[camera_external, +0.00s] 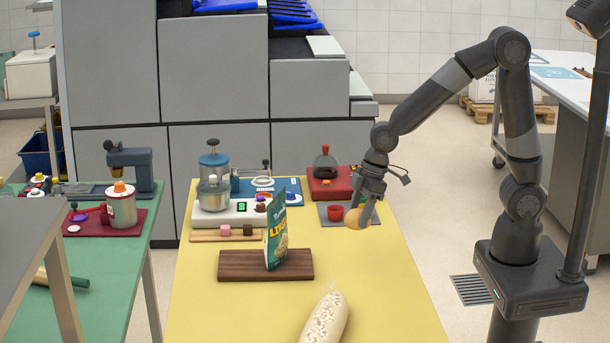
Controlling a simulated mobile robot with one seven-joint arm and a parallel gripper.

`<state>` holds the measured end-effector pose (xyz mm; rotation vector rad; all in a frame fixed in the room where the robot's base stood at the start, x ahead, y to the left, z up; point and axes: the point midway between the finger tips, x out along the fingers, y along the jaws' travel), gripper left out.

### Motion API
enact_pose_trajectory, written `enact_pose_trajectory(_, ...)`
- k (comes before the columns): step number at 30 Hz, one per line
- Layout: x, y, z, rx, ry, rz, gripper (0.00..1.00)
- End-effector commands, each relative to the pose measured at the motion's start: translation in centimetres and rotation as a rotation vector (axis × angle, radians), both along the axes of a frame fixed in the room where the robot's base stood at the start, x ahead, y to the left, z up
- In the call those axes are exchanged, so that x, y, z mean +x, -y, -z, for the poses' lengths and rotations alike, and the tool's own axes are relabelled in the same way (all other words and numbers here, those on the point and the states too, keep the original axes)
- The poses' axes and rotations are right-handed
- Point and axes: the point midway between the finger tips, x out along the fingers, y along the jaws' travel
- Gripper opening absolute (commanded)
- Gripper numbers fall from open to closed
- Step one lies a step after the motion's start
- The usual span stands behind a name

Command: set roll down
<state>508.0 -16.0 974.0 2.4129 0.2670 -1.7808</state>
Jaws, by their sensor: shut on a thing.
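My gripper (365,210) is shut on a roll (356,218), a small rounded golden-brown piece. I cannot tell whether the roll touches the table top. The fingers hide part of the roll.
A dark wooden board (240,265) with a standing green packet (276,237) lies left of the roll. A long whitish loaf-like thing (326,317) lies at the front. The front right table is clear.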

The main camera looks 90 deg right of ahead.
Motion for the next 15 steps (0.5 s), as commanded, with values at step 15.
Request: enact_pose_trajectory(15, 1.0, 0.2, -11.5, 0.001, 0.001, -0.004, 0.36)
